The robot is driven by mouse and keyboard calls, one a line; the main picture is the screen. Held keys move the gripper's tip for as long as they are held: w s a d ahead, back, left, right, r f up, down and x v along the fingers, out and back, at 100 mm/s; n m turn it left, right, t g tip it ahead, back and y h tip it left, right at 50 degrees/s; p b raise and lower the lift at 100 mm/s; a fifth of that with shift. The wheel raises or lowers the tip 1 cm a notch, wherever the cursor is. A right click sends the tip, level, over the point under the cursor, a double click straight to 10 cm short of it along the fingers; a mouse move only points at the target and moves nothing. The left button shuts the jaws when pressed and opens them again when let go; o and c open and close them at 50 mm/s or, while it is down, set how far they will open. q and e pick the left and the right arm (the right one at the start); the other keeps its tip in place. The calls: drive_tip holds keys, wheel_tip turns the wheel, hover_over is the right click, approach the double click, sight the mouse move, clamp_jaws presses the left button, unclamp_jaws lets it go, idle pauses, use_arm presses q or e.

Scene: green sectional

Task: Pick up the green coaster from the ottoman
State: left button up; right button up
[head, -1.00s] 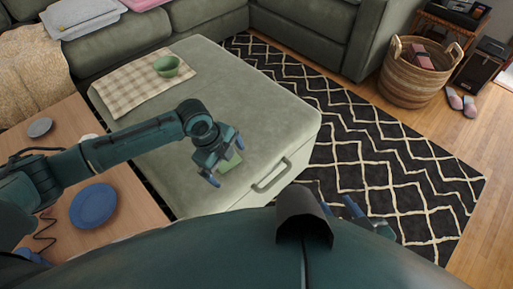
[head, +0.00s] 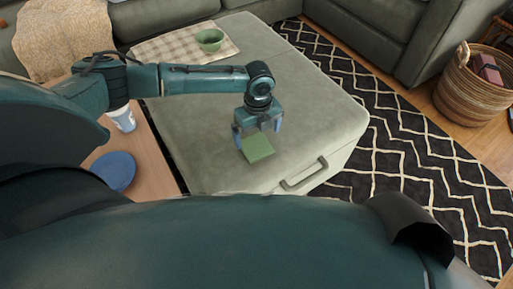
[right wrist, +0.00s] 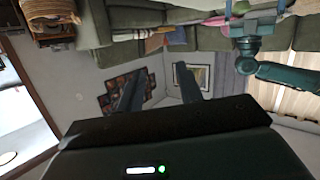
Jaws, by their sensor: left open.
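The green coaster (head: 257,149) is a small square on the ottoman (head: 200,150), near its front edge above the drawer handle, in the head view. My left gripper (head: 258,132) is open, pointing down, with its blue-tipped fingers apart at the coaster's far edge. The gripper covers part of that edge, and I cannot tell whether the fingers touch the coaster. My right gripper (right wrist: 160,88) shows in the right wrist view with its two dark fingers apart and nothing between them. It points away toward the room's wall pictures.
A green bowl (head: 210,38) stands on a checked cloth (head: 160,47) at the ottoman's back. On the wooden table (head: 150,165) at left are a blue plate (head: 113,172) and a cup (head: 123,119). A wicker basket (head: 468,92) stands at right beyond the patterned rug (head: 400,130).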

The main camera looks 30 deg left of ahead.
use_arm(q)
drive_tip(key=f, duration=0.1)
drive_tip(key=f+b, duration=0.1)
drive_tip(key=f, duration=0.1)
drive_tip(key=f+b, duration=0.1)
drive_tip(key=shift+a+f, duration=0.3)
drive_tip(key=shift+f, duration=0.35)
use_arm(e)
drive_tip(key=shift+w+a+r+n+t+y, duration=0.1)
drive_tip(key=shift+w+a+n+t+y, duration=0.2)
drive_tip(key=shift+t+y, duration=0.35)
use_arm(q)
drive_tip(key=c, duration=1)
